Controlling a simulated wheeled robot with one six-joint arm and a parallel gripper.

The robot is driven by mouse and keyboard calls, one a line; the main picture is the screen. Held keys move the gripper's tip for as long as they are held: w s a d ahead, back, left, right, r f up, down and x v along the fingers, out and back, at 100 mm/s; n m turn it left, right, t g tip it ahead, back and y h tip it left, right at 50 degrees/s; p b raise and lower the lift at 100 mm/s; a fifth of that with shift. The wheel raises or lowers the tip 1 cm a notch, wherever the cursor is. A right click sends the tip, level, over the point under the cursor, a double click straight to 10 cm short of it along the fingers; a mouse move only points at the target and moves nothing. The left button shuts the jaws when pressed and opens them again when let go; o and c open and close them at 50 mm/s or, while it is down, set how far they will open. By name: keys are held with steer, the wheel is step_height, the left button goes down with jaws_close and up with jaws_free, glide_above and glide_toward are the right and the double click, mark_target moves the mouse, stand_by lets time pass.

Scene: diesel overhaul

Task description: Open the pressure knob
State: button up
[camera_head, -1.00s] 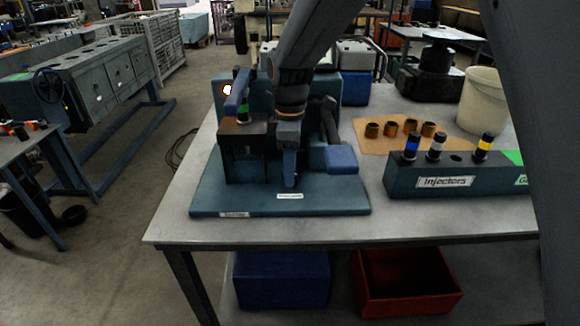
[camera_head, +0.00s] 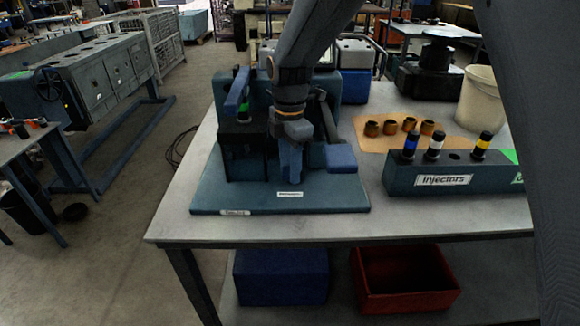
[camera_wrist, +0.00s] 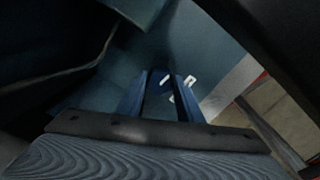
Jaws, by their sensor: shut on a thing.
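The test stand (camera_head: 215,190) is a blue-grey rig on a flat base plate on the bench, with a white label (camera_head: 290,194) at the plate's front. My gripper (camera_head: 291,176) points down in front of the stand's body, behind that label. In the wrist view my two fingers (camera_wrist: 163,98) stand close together around a small dark blue part (camera_wrist: 160,78), seemingly the pressure knob. The gripper is shut on it. The fingers hide most of the part, so its turn angle cannot be read. The label also shows just beyond the fingers in the wrist view (camera_wrist: 184,86).
A blue block-ended lever (camera_head: 341,158) is close to the right of my gripper. A black block (camera_head: 243,140) with a green-banded injector stands to the left. The injector rack (camera_head: 455,181), several brass cups (camera_head: 405,125) and a white bucket (camera_head: 482,98) are to the right.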

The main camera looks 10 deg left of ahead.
steer(key=shift+r, duration=0.1)
steer(key=o, duration=1)
steer(key=shift+o, duration=0.2)
steer(key=shift+r+b, duration=0.75)
steer(key=shift+r, duration=3.1)
